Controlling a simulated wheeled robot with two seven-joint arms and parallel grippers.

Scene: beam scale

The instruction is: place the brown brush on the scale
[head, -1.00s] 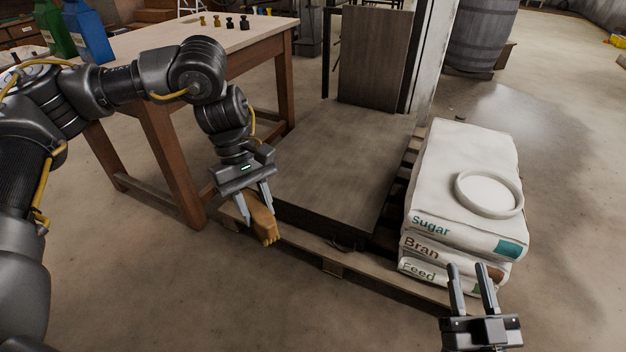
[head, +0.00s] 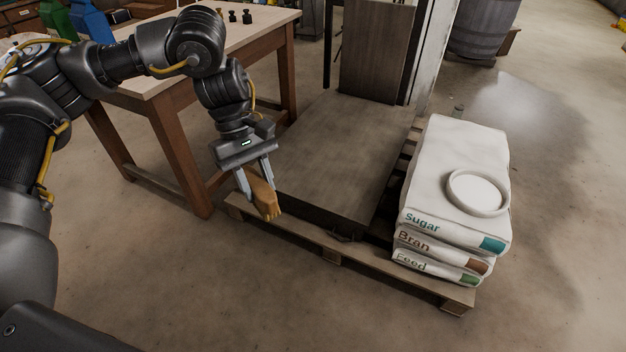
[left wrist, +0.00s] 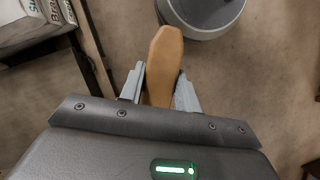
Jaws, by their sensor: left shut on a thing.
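The brown brush (head: 264,197) is held in my left gripper (head: 256,180), whose fingers are shut on it. In the head view it hangs at the near left corner of the scale's dark wooden platform (head: 325,160), with its bristle end toward the lower right. In the left wrist view the brush (left wrist: 164,62) sticks out between the two fingers of the gripper (left wrist: 158,88). The platform's top is bare, and its upright board (head: 376,45) stands at the back. My right gripper is out of view.
A pallet (head: 335,250) lies under the scale. Stacked sacks (head: 455,175) with a white round dish (head: 478,192) on top stand right of it. A wooden table (head: 175,90) with small weights (head: 233,16) and bottles (head: 92,22) is at the left. A barrel (head: 482,28) stands behind.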

